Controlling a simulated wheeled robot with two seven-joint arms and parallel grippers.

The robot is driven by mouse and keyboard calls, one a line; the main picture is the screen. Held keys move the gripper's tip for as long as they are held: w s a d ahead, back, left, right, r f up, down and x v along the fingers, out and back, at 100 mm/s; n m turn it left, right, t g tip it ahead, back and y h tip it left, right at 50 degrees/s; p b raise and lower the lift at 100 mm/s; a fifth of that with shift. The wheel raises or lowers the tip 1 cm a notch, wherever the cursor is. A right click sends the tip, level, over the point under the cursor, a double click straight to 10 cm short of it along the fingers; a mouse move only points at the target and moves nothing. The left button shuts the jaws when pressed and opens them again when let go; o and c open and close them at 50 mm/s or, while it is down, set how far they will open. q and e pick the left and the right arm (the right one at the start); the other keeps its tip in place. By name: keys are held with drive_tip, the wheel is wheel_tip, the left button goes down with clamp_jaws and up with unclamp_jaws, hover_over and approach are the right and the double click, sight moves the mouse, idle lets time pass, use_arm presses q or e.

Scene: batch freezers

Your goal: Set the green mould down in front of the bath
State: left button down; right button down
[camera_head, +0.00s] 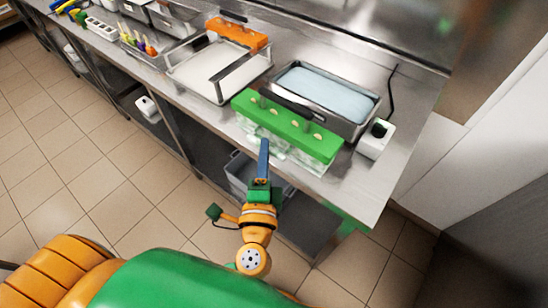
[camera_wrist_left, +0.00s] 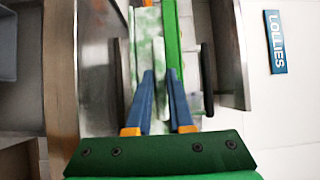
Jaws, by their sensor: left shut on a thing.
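The green mould (camera_head: 302,136) has a long green top with pale round spots and clear, whitish pockets below. It is along the front of the steel counter, on the near side of the bath (camera_head: 325,92), a steel tank of pale blue liquid. My left gripper (camera_head: 264,146) is at the mould's near side, shut on it. In the left wrist view the blue fingers (camera_wrist_left: 160,95) reach to a pale, green-speckled part beside the mould's green strip (camera_wrist_left: 171,35). I cannot tell whether the mould's underside touches the counter. My right gripper is not in view.
A white box (camera_head: 376,140) with a dark cable stands right of the bath. A steel-framed white tray (camera_head: 207,72) and an orange mould (camera_head: 237,33) are to the left. A grey bin (camera_head: 240,172) sits under the counter. Bare counter shows at the right front.

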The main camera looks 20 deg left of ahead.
use_arm(q)
drive_tip(key=w+f+b, duration=0.1)
drive_tip(key=f+b, duration=0.1)
drive_tip(key=f, duration=0.1)
drive_tip(key=w+f+b, duration=0.2)
drive_tip(key=f+b, duration=0.1)
drive_tip(key=w+f+b, duration=0.2)
drive_tip(key=f, duration=0.1)
drive_tip(key=shift+w+f+b, duration=0.15)
drive_tip(key=shift+f+b, duration=0.1)
drive_tip(key=shift+b, duration=0.1)
drive_tip(key=shift+a, duration=0.1)
drive_tip(key=c, duration=0.8)
unclamp_jaws()
drive_tip(key=shift+r, duration=0.1)
